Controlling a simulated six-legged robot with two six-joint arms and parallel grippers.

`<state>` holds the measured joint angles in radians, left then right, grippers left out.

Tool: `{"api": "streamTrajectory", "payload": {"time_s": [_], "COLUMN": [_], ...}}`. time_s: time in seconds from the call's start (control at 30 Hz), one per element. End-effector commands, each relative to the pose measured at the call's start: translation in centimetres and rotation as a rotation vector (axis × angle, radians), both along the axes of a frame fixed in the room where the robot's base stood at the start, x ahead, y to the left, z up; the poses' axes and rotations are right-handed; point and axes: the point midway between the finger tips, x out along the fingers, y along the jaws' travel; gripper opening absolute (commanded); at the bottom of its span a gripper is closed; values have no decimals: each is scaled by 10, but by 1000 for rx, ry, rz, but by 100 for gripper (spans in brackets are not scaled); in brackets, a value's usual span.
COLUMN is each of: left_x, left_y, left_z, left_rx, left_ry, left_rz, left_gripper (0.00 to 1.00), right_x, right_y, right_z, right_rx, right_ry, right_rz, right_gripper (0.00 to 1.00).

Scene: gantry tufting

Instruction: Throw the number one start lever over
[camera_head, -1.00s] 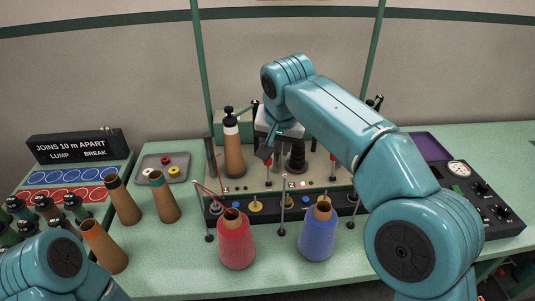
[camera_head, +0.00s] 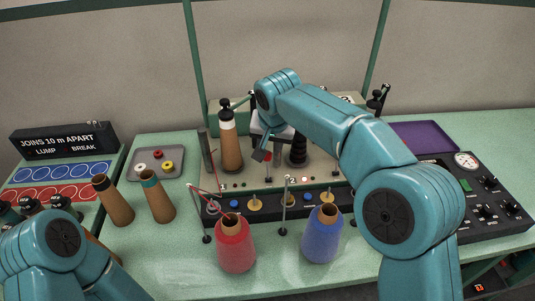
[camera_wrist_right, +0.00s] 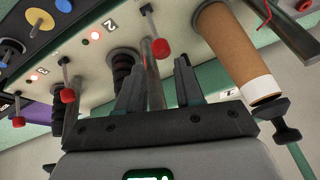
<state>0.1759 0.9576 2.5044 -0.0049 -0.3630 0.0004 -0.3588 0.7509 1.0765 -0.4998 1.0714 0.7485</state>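Slim start levers with red knobs stand along the light panel. The one nearest the brown cone with the white band has its knob (camera_head: 267,157) close beside my right gripper (camera_head: 261,148) in the head view. In the right wrist view that red knob (camera_wrist_right: 160,48) shows just beyond and between the two dark fingers of my right gripper (camera_wrist_right: 158,68), which are apart. I cannot tell whether they touch the lever. Two more red-knobbed levers (camera_wrist_right: 67,95) (camera_wrist_right: 18,122) show further left there. A numeral 2 (camera_wrist_right: 110,25) is printed on the panel. My left gripper is out of view.
The white-banded cone (camera_head: 230,145) and a dark ribbed spindle (camera_head: 298,150) flank the lever. A red cone (camera_head: 235,245) and a blue cone (camera_head: 321,236) stand in front. A control box (camera_head: 480,200) is at right, a small tray (camera_head: 157,162) at left.

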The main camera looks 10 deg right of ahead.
Motion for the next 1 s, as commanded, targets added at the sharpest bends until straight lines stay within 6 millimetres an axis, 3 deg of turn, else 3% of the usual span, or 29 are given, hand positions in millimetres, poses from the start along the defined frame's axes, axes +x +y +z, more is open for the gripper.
{"api": "streamTrajectory", "payload": {"time_s": [0.1,0.33,0.5,0.77,0.9,1.0], "left_x": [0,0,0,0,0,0], "left_y": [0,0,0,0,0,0], "left_z": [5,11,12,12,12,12], "left_rx": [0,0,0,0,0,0], "left_ry": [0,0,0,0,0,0], "left_rz": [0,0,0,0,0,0], "left_gripper": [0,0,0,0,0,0], "right_x": [11,29,35,37,37,37], "right_y": [0,2,2,2,2,2], "right_z": [-26,-62,-74,-76,-75,-75], "right_rx": [-1,0,0,1,1,0], "right_ry": [4,2,0,0,0,0], "right_rz": [0,-1,0,0,0,0], "right_gripper": [36,36,36,36,0,0]}}
